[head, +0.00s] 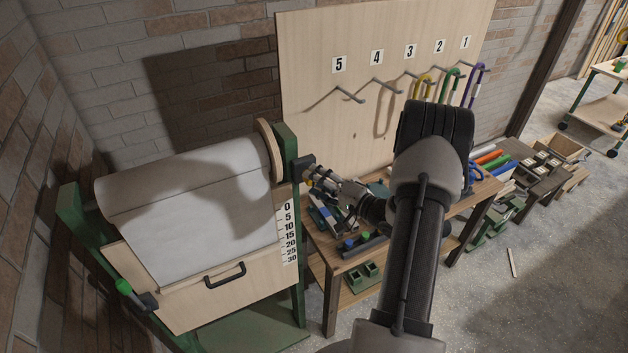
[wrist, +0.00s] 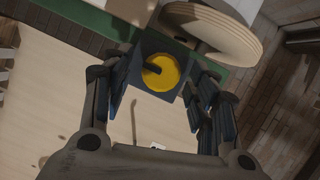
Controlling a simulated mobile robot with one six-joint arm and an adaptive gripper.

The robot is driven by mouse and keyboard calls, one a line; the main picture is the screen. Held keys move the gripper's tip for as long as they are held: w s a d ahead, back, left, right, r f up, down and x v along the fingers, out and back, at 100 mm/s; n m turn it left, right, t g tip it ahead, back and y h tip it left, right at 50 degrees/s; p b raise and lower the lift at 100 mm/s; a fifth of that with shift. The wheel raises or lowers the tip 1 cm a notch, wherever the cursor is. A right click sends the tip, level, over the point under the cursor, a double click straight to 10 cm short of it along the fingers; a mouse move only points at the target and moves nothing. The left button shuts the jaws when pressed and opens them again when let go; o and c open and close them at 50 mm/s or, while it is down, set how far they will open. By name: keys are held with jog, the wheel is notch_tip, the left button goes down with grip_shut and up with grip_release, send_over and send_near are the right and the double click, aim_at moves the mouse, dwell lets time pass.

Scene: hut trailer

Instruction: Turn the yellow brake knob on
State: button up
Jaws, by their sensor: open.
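The yellow brake knob (wrist: 169,66) shows in the wrist view as a round yellow disc with a dark bar on it, set in a dark square housing. My gripper (wrist: 158,84) is open, with one finger on each side of the housing and knob; I cannot tell if either finger touches. In the head view my gripper (head: 314,172) is at the right side of the green roll stand (head: 288,150), near the end of the paper roll.
The white paper roll (head: 185,180) hangs in the stand above a board with a black handle (head: 225,275) and a number scale (head: 288,232). A pegboard with numbered hooks (head: 378,85) stands behind. A cluttered workbench (head: 345,262) is below my arm. Open floor lies at right.

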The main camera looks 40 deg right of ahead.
jog(key=s+d+r, duration=0.1)
jog(key=s, duration=0.9)
jog(key=shift+s+d, duration=0.2)
jog(key=shift+d, duration=0.05)
jog(key=shift+w, duration=0.1)
